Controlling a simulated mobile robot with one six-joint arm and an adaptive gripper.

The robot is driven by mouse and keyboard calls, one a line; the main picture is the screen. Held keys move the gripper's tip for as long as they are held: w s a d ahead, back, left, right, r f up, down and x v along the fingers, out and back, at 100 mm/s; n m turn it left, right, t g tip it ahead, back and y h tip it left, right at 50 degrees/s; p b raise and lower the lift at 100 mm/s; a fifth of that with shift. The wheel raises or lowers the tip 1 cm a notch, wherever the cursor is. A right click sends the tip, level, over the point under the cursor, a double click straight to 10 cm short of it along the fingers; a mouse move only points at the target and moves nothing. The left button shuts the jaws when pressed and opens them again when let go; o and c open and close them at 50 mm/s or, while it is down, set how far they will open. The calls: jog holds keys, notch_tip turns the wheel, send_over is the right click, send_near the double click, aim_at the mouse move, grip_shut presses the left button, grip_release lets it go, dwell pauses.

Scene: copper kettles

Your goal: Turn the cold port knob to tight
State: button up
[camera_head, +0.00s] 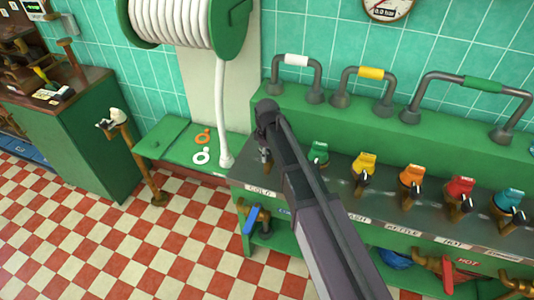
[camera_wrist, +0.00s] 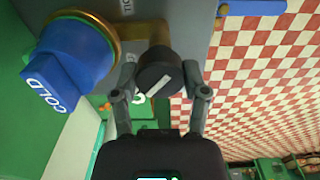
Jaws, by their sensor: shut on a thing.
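In the wrist view a black round knob (camera_wrist: 152,80) with a white pointer line sits between the two fingers of my gripper (camera_wrist: 160,74). My gripper is shut on its sides. The white line lies at a slant. Left of the knob is the large blue port cap (camera_wrist: 72,52) marked COLD, with a brass ring at its base. In the head view my arm crosses the left end of the green bench, and my gripper (camera_head: 265,155) is above the COLD label (camera_head: 263,190). The knob and the blue cap are hidden or too small to tell there.
Right of my arm stand several coloured ports with small black knobs: green (camera_head: 318,152), yellow (camera_head: 364,165), orange (camera_head: 411,175), red (camera_head: 460,188) and teal (camera_head: 508,200). Pipe handles rise behind them. A white hose (camera_head: 222,110) hangs at left. The checked floor (camera_head: 150,250) is open.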

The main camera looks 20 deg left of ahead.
jog(key=shift+m, duration=0.4)
jog(key=m, duration=0.9)
dwell(0.4)
jog(key=o, duration=1.1)
jog(key=shift+o, duration=0.2)
